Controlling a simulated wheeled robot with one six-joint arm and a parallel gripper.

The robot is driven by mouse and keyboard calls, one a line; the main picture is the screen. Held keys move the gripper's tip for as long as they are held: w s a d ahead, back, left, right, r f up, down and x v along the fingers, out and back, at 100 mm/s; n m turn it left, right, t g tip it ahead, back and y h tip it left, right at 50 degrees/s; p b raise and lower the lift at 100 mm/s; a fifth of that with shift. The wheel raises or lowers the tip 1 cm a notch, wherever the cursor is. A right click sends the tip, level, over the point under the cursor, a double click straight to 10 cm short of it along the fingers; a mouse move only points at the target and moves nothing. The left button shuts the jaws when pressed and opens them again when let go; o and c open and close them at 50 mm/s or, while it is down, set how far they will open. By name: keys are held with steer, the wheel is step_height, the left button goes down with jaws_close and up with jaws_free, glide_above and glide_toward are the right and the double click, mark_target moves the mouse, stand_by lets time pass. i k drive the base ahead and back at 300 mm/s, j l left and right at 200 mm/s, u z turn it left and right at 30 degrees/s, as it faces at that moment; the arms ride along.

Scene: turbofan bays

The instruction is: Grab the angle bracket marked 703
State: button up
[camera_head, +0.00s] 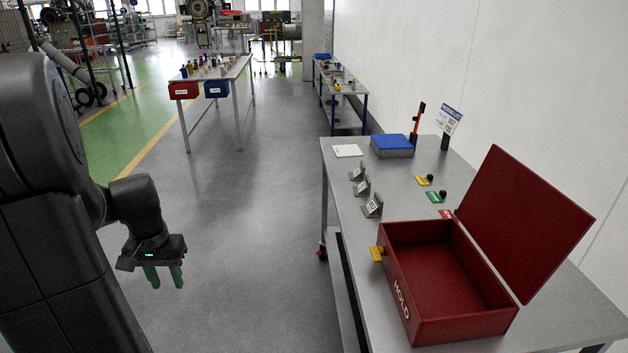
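Three small grey angle brackets with white number labels stand in a row near the left edge of the right-hand grey table: a far one (357,173), a middle one (362,188) and a near one (373,206). Their numbers are too small to read surely, so I cannot tell which is marked 703. My gripper (164,277) hangs over the floor at the left, well apart from the table, with its green fingers pointing down. The fingers are apart with nothing between them.
The table (463,182) also holds an open red HOLD box (402,300) with its lid raised, a blue-topped box (393,143), a white card (347,150), coloured tags and a sign (449,120). Another table (235,72) stands farther back. Floor between is clear.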

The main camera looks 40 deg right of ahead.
mark_target(363, 190)
steer(key=i+z, duration=0.3)
steer(key=i+j+z, duration=0.25)
steer(key=i, duration=0.3)
steer(key=i+j+z, duration=0.1)
steer(key=i+z, duration=0.2)
steer(key=i+l+z, duration=0.15)
steer(key=i+z, duration=1.1)
steer(key=i+j+z, duration=0.25)
steer(key=z, duration=0.15)
steer(key=i+z, duration=0.6)
steer(key=k+l, duration=0.05)
steer(key=k, duration=0.05)
